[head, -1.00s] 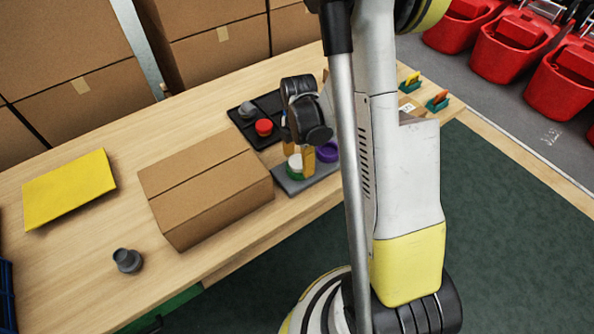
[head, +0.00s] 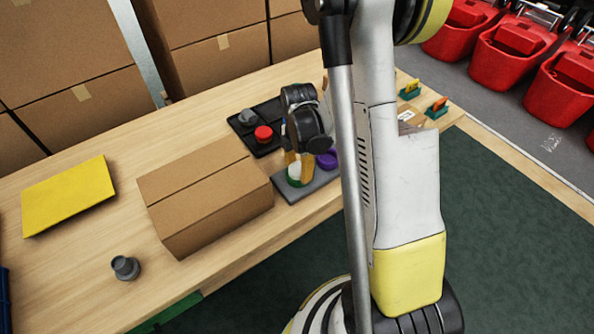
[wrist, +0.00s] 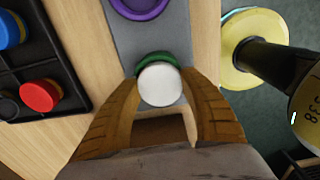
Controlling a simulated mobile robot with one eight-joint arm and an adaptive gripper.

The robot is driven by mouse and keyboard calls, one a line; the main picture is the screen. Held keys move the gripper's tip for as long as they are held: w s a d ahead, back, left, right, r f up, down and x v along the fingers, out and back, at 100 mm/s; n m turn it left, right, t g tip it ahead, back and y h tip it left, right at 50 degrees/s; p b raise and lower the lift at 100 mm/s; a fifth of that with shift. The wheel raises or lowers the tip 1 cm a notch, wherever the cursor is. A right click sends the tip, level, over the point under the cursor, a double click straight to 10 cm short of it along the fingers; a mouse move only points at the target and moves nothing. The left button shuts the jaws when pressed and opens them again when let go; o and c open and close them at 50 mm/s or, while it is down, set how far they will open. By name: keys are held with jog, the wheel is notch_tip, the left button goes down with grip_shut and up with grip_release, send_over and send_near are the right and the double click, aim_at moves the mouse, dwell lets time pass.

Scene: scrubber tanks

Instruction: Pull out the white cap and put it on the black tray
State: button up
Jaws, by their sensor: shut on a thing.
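The white cap (wrist: 161,84) sits between the two brown fingers of my gripper (wrist: 163,100) in the wrist view, above a green ring (wrist: 155,58) on a grey plate (wrist: 183,35). In the head view the white cap (head: 294,170) also shows between the fingers of my gripper (head: 299,169), over the grey plate (head: 312,188). My gripper is shut on the cap. I cannot tell whether the cap is still seated in the ring. The black tray (head: 243,131) lies behind the plate, holding a red cap (head: 263,133) and a grey one (head: 246,116).
A purple ring (head: 327,159) is on the plate beside the green one. A cardboard box (head: 205,195) stands left of the plate. A blue cap (wrist: 10,30) also lies on the tray.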

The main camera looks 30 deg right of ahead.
aim_at(298, 168)
jog(key=shift+r+p, duration=0.7)
jog(key=shift+r, duration=0.3)
dwell(0.6)
jog(key=shift+r+p, duration=1.7)
jog(key=shift+r, duration=0.75)
jog(key=shift+w, duration=0.1)
